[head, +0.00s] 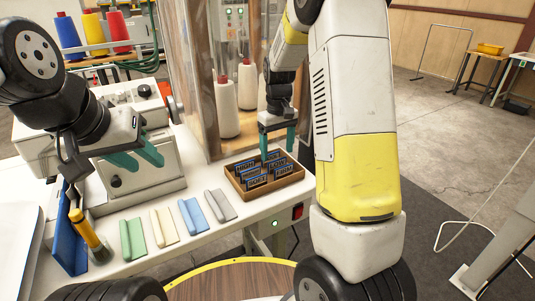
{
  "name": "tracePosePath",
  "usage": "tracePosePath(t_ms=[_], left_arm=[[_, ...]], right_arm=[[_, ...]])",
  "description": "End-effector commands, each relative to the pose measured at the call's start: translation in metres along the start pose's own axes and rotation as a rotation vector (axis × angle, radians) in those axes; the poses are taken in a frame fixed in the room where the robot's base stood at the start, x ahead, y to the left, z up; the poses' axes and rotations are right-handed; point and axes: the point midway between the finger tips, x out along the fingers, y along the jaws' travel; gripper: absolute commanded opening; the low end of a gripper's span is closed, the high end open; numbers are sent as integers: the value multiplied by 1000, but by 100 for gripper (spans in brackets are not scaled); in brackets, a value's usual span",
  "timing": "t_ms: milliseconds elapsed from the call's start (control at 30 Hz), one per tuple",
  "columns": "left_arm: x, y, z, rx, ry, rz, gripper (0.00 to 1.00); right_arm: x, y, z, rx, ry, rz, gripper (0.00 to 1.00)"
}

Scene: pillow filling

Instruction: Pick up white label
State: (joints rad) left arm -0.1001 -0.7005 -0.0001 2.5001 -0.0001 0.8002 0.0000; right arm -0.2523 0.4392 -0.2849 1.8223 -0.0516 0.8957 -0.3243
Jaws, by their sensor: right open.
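An off-white folded strip (163,227), the closest match to a white label, lies on the white table between a green strip (132,239) and a blue strip (193,216). A grey strip (220,205) lies further right. My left gripper (146,162) has its teal fingers apart, seemingly empty, above and behind the off-white strip. My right gripper (278,143) is open, its teal fingers pointing down over the back of a brown box (239,188) of dark blue lettered tags (257,181). Whether its tips touch a tag cannot be told.
A blue board (69,240) and a yellow-handled tool (88,235) are at the table's left. A white machine (140,187) stands behind the strips. White thread cones (227,108) stand behind a clear panel near the box. A red switch (297,212) is on the table's front edge.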

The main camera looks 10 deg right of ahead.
Motion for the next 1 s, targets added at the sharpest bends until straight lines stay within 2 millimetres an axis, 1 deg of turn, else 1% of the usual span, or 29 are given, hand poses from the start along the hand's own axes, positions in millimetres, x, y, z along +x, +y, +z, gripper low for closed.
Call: tracePosePath(t_ms=[300,433,633,667,800,900,1000], left_arm=[[0,0,0,0,0,0,36],[0,0,0,0,0,0,36],[0,0,0,0,0,0,36],[0,0,0,0,0,0,36],[0,0,0,0,0,0,36],[0,0,0,0,0,0,36],[0,0,0,0,0,0,36]], right_arm=[[45,-1,2,2,-3,-1,75],[53,-1,2,2,-1,0,75],[54,-1,1,2,0,0,75],[54,-1,1,2,0,0,71],[53,-1,1,2,1,0,43],[53,-1,1,2,1,0,26],[53,-1,1,2,1,0,26]])
